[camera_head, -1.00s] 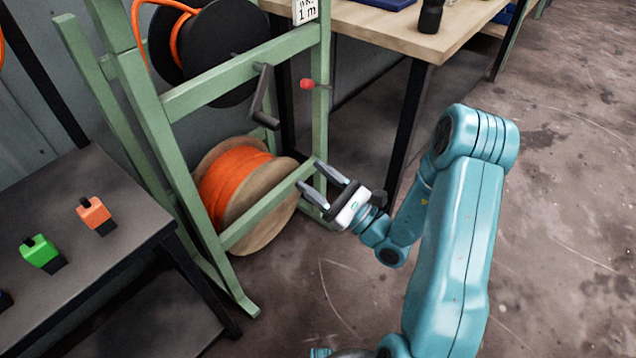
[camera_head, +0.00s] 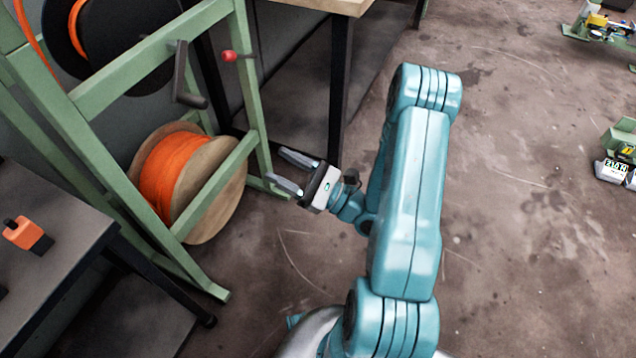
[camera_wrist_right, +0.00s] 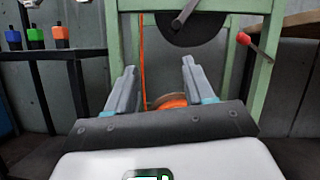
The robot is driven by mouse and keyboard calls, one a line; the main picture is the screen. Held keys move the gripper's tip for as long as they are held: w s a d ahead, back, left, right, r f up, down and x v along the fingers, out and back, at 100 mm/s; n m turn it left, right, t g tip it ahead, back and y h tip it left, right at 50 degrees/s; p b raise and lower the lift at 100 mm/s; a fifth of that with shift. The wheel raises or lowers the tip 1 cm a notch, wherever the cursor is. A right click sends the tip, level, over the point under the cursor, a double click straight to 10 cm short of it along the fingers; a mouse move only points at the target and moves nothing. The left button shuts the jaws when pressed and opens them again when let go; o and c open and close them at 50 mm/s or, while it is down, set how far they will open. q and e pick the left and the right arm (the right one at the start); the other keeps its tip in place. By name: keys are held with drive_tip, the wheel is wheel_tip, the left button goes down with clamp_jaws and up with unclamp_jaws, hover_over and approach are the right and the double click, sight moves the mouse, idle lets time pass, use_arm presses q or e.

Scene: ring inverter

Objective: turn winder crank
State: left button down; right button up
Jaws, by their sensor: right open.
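The winder is a green frame (camera_head: 195,200) with a dark crank (camera_head: 181,75) on its front, below and left of a red-knobbed lever (camera_head: 230,56). The crank has an arm hanging down and a short handle at its lower end. It also shows at the top of the right wrist view (camera_wrist_right: 183,17). My right gripper (camera_head: 286,170) is open and empty, to the right of and below the crank, apart from it. In the right wrist view its two fingers (camera_wrist_right: 158,80) point toward the frame. My left gripper is not in view.
A black reel (camera_head: 125,50) sits behind the crank, and a wooden spool of orange cord (camera_head: 180,170) lies low in the frame. A dark table (camera_head: 55,235) with an orange block (camera_head: 27,235) stands at left. A wooden bench (camera_head: 330,5) is behind. Floor at right is largely open.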

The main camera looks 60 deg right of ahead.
drive_tip(key=v, duration=1)
idle(1.5)
